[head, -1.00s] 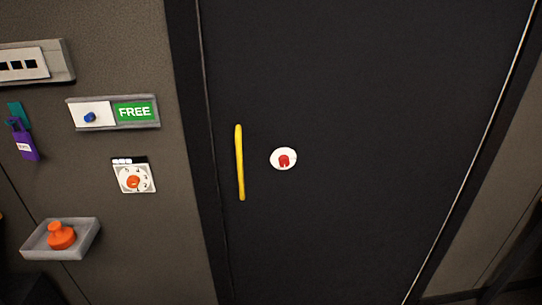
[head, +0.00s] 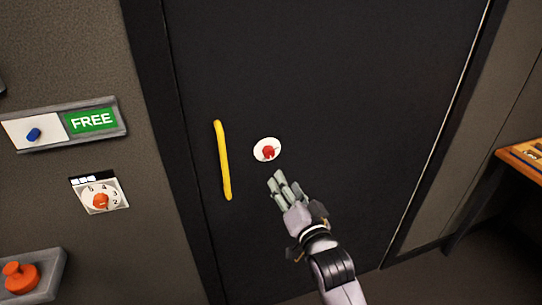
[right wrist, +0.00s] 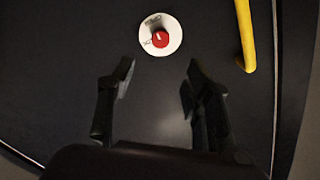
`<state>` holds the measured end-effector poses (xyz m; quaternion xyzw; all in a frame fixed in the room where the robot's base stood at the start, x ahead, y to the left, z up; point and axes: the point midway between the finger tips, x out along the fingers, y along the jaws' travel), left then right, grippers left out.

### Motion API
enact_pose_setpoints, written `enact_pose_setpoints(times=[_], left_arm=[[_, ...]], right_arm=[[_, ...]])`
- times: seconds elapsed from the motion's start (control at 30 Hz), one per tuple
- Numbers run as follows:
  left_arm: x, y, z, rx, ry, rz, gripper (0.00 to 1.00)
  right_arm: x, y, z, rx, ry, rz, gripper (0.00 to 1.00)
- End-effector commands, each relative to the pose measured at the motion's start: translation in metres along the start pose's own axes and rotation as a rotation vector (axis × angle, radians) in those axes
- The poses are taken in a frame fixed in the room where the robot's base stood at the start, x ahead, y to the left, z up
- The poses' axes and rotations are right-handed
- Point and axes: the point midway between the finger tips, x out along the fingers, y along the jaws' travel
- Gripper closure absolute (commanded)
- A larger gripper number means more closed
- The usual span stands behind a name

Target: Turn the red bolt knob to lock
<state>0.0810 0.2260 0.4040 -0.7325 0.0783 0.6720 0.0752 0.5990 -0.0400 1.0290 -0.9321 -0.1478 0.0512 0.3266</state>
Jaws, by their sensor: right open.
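The red bolt knob (head: 268,153) sits on a round white plate (head: 259,144) on the dark door. In the right wrist view the knob (right wrist: 160,39) is at the top middle, beyond the fingers, with small lettering on its plate that I cannot read fully. My right gripper (head: 279,184) is in front of the door, just below the knob in the head view. In the right wrist view my right gripper (right wrist: 157,85) is open and empty, its fingers apart and not touching the knob. My left gripper is not in view.
A yellow handle (head: 223,160) stands upright on the door, left of the knob. On the wall at left are a FREE slider sign (head: 92,121), a dial (head: 100,199) and an orange knob (head: 20,276) in a grey tray. A wooden table (head: 525,160) is at far right.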

Motion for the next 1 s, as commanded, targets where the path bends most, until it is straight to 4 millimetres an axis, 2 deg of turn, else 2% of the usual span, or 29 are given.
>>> enact_pose_setpoints(times=[0.03,0.2,0.6,0.8,1.0], left_arm=[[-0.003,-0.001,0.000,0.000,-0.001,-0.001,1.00],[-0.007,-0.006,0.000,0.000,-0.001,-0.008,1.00],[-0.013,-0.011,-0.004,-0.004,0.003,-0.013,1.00],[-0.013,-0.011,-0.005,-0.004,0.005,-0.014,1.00],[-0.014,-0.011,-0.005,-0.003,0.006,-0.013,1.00]], right_arm=[[0.012,-0.002,-0.002,0.000,0.001,-0.002,0.54],[0.043,-0.002,-0.001,-0.001,0.000,-0.001,0.54],[0.105,-0.001,0.000,0.000,-0.001,-0.001,0.54],[0.120,-0.001,0.000,0.000,0.000,-0.001,0.54],[0.124,0.000,0.001,0.000,-0.001,0.000,0.54]])
